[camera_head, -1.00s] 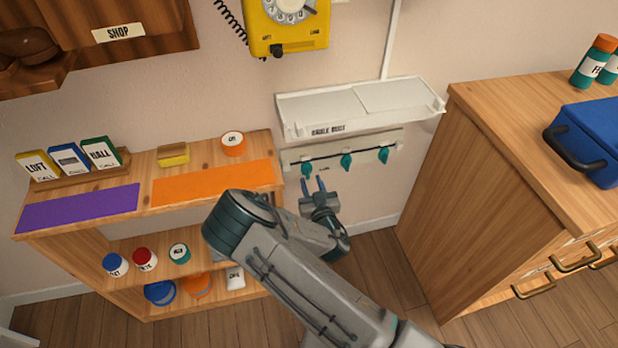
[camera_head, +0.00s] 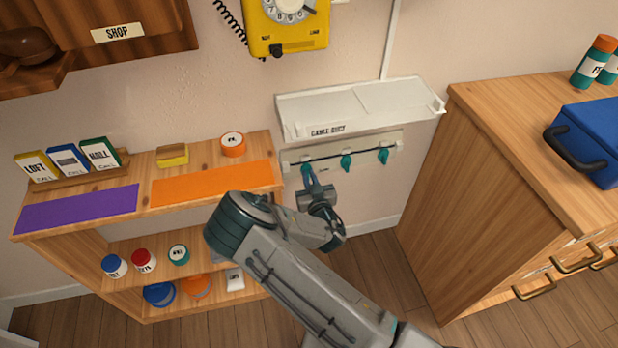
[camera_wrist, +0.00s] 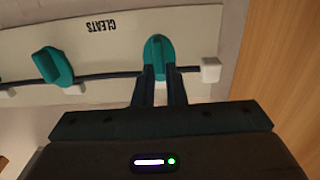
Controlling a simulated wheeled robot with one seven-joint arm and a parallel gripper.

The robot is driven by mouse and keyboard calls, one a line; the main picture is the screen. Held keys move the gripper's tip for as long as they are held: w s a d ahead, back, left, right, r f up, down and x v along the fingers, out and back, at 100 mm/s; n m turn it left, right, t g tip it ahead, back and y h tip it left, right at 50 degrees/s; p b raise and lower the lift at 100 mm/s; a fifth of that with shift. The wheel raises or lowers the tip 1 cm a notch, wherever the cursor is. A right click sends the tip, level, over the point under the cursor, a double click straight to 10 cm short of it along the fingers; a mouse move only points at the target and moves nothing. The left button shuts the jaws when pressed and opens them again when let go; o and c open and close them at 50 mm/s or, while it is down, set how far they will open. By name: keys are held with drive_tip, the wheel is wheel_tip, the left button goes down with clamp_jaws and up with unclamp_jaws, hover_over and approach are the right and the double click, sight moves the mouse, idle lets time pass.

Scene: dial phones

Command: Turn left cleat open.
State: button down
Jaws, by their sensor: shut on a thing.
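A white strip (camera_head: 366,154) on the wall below the duct carries three teal cleats and a dark cord. My gripper (camera_head: 311,178) is at the left cleat (camera_head: 306,169). In the wrist view, where the "CLEATS" lettering is upside down, my gripper (camera_wrist: 159,84) has its two fingers on either side of the lower part of that cleat (camera_wrist: 157,52), shut on it. The cleat's long side runs about upright, across the cord. The middle cleat (camera_head: 346,162) also shows in the wrist view (camera_wrist: 52,66), slightly tilted. The right cleat (camera_head: 383,157) is untouched.
A white cable duct (camera_head: 365,105) juts out just above the strip. A wooden shelf unit (camera_head: 100,235) stands left and a wooden cabinet (camera_head: 490,190) right. The yellow phone (camera_head: 288,28) hangs above. Floor between the units is free.

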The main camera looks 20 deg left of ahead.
drive_tip(key=shift+a+n, duration=0.1)
drive_tip(key=shift+n, duration=0.2)
drive_tip(key=n+b, duration=0.1)
drive_tip(key=n, duration=0.2)
drive_tip(key=a+n+b, duration=0.1)
drive_tip(key=n+b, duration=0.1)
drive_tip(key=n, duration=0.2)
drive_tip(key=s+f+n+b, duration=0.1)
drive_tip(key=n+b, duration=0.1)
drive_tip(key=n, duration=0.2)
drive_tip(key=shift+a+f, duration=0.1)
drive_tip(key=shift+a, duration=0.1)
drive_tip(key=n+b, duration=0.1)
drive_tip(key=n, duration=0.2)
drive_tip(key=f+n+b, duration=0.1)
drive_tip(key=n, duration=0.3)
drive_tip(key=n+b, duration=0.2)
drive_tip(key=n, duration=0.2)
drive_tip(key=shift+f, duration=0.35)
drive_tip(key=shift+n, duration=0.3)
drive_tip(key=c, duration=1.5)
unclamp_jaws()
drive_tip(key=shift+s, duration=0.1)
